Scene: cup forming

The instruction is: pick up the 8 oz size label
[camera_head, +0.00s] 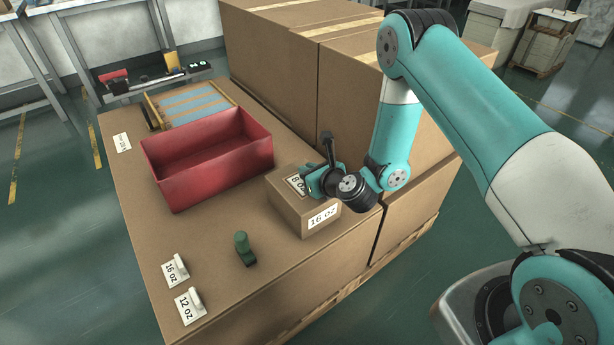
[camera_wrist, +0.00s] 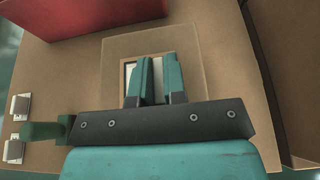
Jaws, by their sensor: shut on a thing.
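The 8 oz size label (camera_head: 296,184) is a white card with dark print on top of the small cardboard box (camera_head: 288,208), which has a 16 oz label (camera_head: 322,216) on its front side. My gripper (camera_head: 313,183) is over the box top at the label. In the wrist view, the two teal fingers of my gripper (camera_wrist: 158,78) are close together over the label (camera_wrist: 129,72), shut on it. The fingers hide part of the label. I cannot tell whether the card is touching the box top or slightly above it.
A red bin (camera_head: 207,158) stands left of the small box. A green stamp-like object (camera_head: 243,249) and loose 16 oz (camera_head: 173,271) and 12 oz (camera_head: 188,305) labels lie toward the front left. Large cartons (camera_head: 290,60) rise behind. Bare cardboard lies between the bin and the loose labels.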

